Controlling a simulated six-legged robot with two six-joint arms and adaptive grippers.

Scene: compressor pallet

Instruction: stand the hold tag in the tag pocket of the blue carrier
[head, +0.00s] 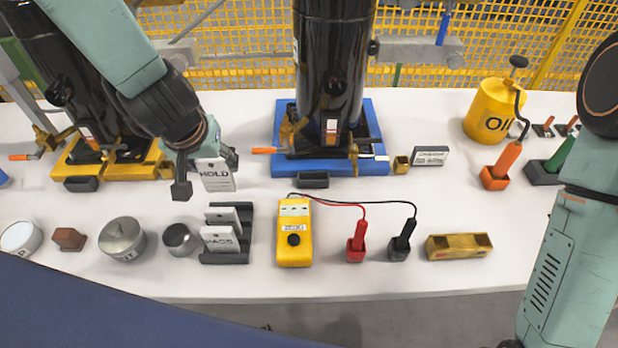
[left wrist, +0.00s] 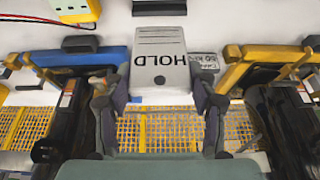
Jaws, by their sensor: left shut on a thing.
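My left gripper (head: 207,174) is shut on the white hold tag (head: 218,178), marked HOLD, and holds it between the yellow and blue carriers. In the left wrist view the hold tag (left wrist: 160,62) is between the fingers (left wrist: 160,105), its lettering upside down. The blue carrier (head: 375,160) stands at the back middle under a black compressor. The tag pocket (head: 313,180), a small dark box, is at its front edge, right of the tag and apart from it. In the left wrist view the blue carrier (left wrist: 55,57) is at left. My right gripper is out of view.
The yellow carrier (head: 65,172) is left of my left gripper. A dark rack (head: 225,257) with white tags and a yellow meter (head: 294,250) stand in front. Right are a label block (head: 430,156), red and black probes and an oil can (head: 492,112).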

